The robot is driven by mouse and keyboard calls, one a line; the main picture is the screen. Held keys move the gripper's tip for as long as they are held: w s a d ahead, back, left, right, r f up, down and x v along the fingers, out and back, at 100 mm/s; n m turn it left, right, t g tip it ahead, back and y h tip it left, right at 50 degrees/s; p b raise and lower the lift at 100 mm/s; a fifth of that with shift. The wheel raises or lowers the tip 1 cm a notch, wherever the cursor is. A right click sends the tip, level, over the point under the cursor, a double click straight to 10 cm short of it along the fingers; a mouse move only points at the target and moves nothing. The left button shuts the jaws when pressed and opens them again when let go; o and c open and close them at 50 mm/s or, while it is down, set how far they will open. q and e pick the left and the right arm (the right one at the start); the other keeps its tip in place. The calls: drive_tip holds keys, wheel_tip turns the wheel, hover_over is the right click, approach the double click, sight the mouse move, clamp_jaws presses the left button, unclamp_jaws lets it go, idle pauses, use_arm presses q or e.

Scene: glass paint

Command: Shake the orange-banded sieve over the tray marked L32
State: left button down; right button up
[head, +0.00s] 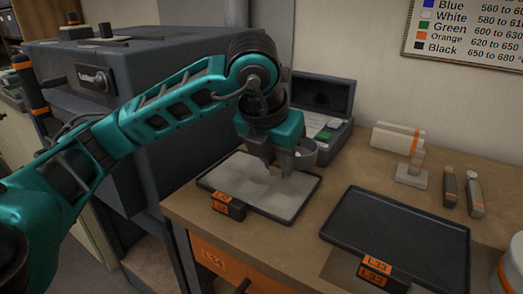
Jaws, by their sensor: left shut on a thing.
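My left gripper (280,172) is low over a dark-rimmed tray (207,183) covered with pale powder. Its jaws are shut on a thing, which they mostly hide. A round grey-white cup-like piece (307,153) shows just behind and right of the fingers; it looks like the sieve, but no orange band shows on it. The tray has an orange label (222,197) at its front, too small to read surely. My right gripper is not in view.
An empty dark tray (400,232) labelled L33 lies to the right. An open dark case (322,105) stands behind. White rolls with an orange band (398,140), a pale block (411,176) and two small tools (474,194) lie at the right. A large dark kiln-like box (120,90) stands left.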

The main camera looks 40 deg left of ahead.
use_arm(q)
drive_tip(key=shift+w+a+f+b, duration=0.1)
drive_tip(key=shift+w+a+b, duration=0.3)
drive_tip(key=shift+a, duration=0.25)
drive_tip(key=s+a+b, duration=0.1)
drive_tip(key=a+b, duration=0.3)
drive_tip(key=a, duration=1)
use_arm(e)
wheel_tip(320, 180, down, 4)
use_arm(q)
drive_tip(key=d+p, duration=0.1)
drive_tip(key=d, duration=0.3)
drive_tip(key=d+p, duration=0.2)
drive_tip(key=d, duration=0.3)
drive_tip(key=w+d+p, duration=0.1)
drive_tip(key=d+p, duration=0.1)
drive_tip(key=d, duration=0.3)
drive_tip(key=shift+r, duration=0.2)
drive_tip(key=shift+d, duration=1.1)
drive_tip(key=shift+w+d+f, duration=0.1)
drive_tip(key=shift+d, duration=0.45)
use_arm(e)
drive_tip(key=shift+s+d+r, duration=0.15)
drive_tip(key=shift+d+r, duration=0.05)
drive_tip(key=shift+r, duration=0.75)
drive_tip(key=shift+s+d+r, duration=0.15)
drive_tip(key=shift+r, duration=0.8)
